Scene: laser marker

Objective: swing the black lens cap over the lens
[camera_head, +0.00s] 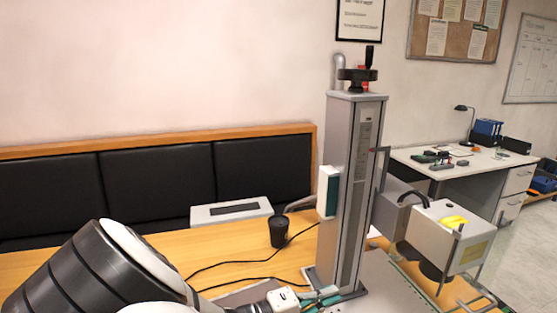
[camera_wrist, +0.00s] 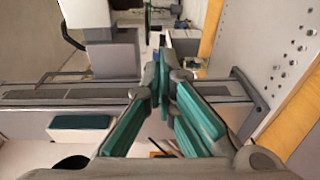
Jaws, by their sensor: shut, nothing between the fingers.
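The laser marker's grey head (camera_head: 422,236) juts out to the right of its tall column (camera_head: 345,190). A dark round shape (camera_head: 431,270) shows under the head; I cannot tell whether it is the lens or the black lens cap. My gripper (camera_head: 325,297) is low, beside the foot of the column, left of and apart from the head. In the wrist view my gripper (camera_wrist: 168,85) has its teal-padded fingers shut with nothing between them. The head's underside and the cap's position are not clear in either view.
The column and its perforated base plate (camera_head: 390,293) stand close to my gripper. A black cup (camera_head: 278,231), cables and a white box (camera_head: 231,211) are on the wooden table (camera_head: 175,247). Thin posts stand around the head. A desk (camera_head: 460,170) is farther back on the right.

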